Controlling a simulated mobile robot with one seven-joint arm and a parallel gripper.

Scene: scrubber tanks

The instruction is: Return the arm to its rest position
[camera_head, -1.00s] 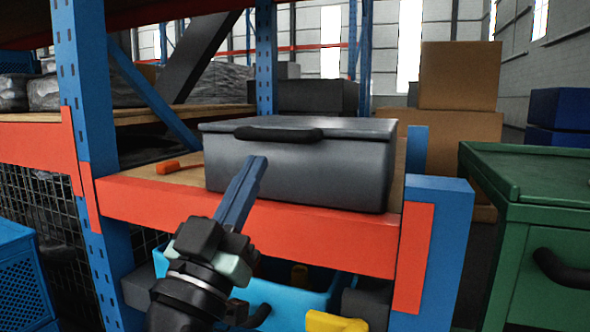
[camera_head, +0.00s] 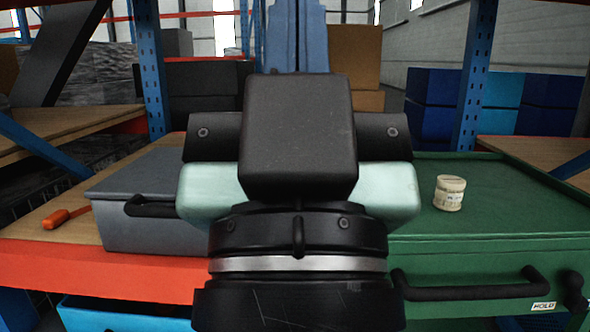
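My gripper (camera_head: 297,38) fills the middle of the head view, seen from behind and close to the camera. Its black body and pale green side pieces stand upright, with the blue fingers pointing up at the top edge. The fingers look side by side with no gap, and nothing shows between them. The gripper hides the right part of the grey case and the left part of the green cabinet top.
A grey case (camera_head: 150,190) with a black handle sits on the orange-edged shelf (camera_head: 50,262), beside an orange-handled tool (camera_head: 66,218). A green cabinet (camera_head: 540,215) stands right, with a small labelled jar (camera_head: 449,193) on top. Blue rack posts (camera_head: 150,65) stand behind.

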